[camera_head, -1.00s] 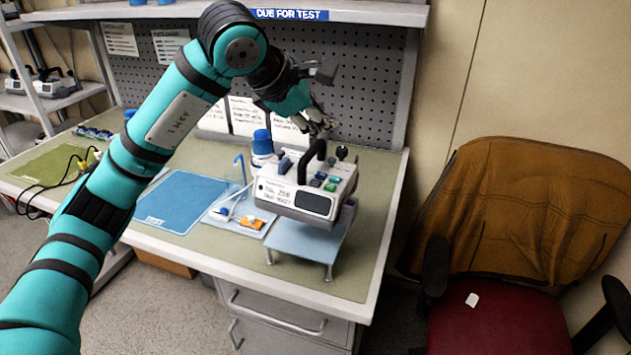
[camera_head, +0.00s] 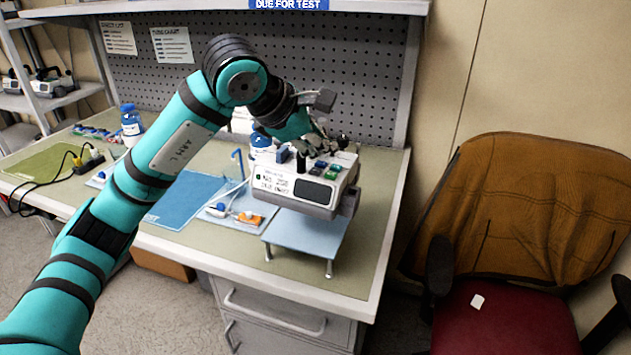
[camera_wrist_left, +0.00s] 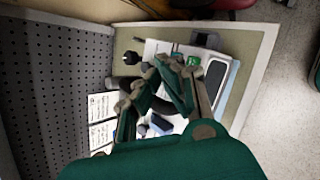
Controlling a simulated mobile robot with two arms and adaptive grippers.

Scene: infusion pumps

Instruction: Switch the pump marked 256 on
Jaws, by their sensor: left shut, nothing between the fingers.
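The pump (camera_head: 300,186) is a white case with a dark screen, a black carry handle and coloured keys on top. Its front label starts with 25; the last digit is blurred. It stands on a small light-blue raised stand (camera_head: 308,232). My left gripper (camera_head: 319,146) is shut and empty, low over the back of the pump's top near the handle and keys. Contact cannot be told. In the left wrist view my fingers (camera_wrist_left: 178,68) are over the pump (camera_wrist_left: 208,40), beside a green key, and hide part of its top. My right gripper is not in view.
A blue mat (camera_head: 185,203) and a small tray with an orange item (camera_head: 250,218) lie left of the stand. Blue-capped bottles (camera_head: 131,122) stand farther back. A pegboard (camera_head: 350,80) rises behind the bench. An office chair (camera_head: 510,220) stands at right.

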